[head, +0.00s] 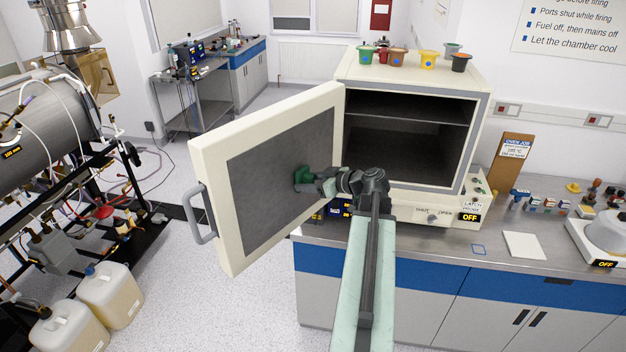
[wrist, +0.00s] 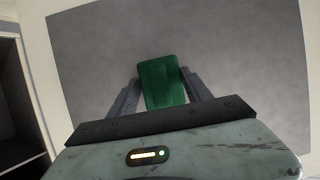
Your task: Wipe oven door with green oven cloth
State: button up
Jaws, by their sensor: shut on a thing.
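The oven door (head: 205,165) stands wide open to the left of the oven (head: 400,70), its grey inner panel facing my arm. My gripper (head: 308,182) is shut on the green oven cloth (head: 302,174) in front of that panel. In the wrist view the green cloth (wrist: 162,82) sits between the two fingers of my gripper (wrist: 163,92), with the grey panel (wrist: 225,45) filling the view behind it. The cloth is at or very near the panel; I cannot tell whether it touches. The oven chamber is dark, with a shelf inside.
Several coloured cups (head: 397,58) stand on the oven top. The steel counter (head: 440,250) holds a white pad (head: 524,246) and several small items to the right. The door's handle (head: 198,214) juts out left. Jugs (head: 110,296) stand on the floor at lower left.

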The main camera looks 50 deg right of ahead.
jog(key=shift+w+d, duration=0.15)
jog(key=shift+d, duration=0.65)
jog(key=shift+s+a, duration=0.2)
jog(key=shift+a, duration=0.65)
jog(key=shift+a, duration=0.8)
jog(key=s, duration=0.6)
jog(key=shift+d, duration=0.4)
jog(key=shift+w, duration=0.1)
